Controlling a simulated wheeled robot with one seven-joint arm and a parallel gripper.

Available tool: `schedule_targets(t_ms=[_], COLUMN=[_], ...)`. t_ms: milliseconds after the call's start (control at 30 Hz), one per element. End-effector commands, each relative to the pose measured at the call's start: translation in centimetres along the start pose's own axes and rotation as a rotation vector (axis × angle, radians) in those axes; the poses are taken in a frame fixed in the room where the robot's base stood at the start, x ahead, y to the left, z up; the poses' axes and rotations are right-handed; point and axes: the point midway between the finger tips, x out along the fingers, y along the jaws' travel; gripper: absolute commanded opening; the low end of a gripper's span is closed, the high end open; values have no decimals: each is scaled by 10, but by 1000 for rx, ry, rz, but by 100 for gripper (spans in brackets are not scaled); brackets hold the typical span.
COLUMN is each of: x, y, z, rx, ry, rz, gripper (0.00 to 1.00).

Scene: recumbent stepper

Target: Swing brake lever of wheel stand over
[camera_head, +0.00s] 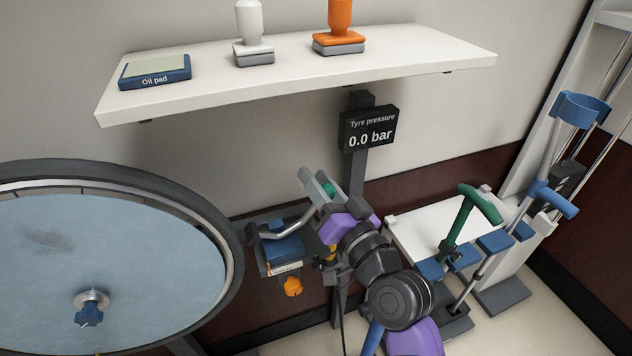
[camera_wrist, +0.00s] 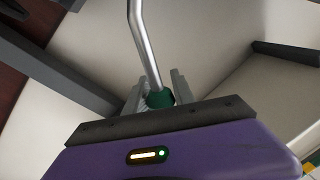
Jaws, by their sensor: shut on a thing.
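The brake lever (camera_head: 290,226) is a bent silver rod beside the wheel, with a green knob at its end. In the wrist view the silver rod (camera_wrist: 146,45) runs up from the green knob (camera_wrist: 160,98). My gripper (camera_head: 321,187) is shut on the green knob, with its grey fingers on both sides of it. The wheel (camera_head: 238,262) is at the left, with a dark tyre and a pale blue disc face. The lever's far end lies near the tyre, above a blue box; its pivot is hard to make out.
A white shelf (camera_head: 420,55) above carries an oil pad (camera_head: 155,72), a white bottle (camera_head: 250,25) and an orange bottle (camera_head: 340,20). A tyre pressure display (camera_head: 368,130) reads 0.0 bar. An orange knob (camera_head: 292,287) hangs below the lever. Crutches and a green-handled cane (camera_head: 462,225) stand at the right.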

Motion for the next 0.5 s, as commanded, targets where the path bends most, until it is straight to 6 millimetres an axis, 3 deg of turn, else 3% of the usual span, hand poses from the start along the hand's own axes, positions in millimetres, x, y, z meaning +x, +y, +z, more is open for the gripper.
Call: schedule_targets(t_ms=[167,200,300,500], x=[-1,-1,-1,-1], y=[4,5,4,3], z=[2,2,2,1], rx=[1,1,0,0], ry=[-3,-3,-3,-1], rz=[8,8,7,5], gripper=[0,32,52,52])
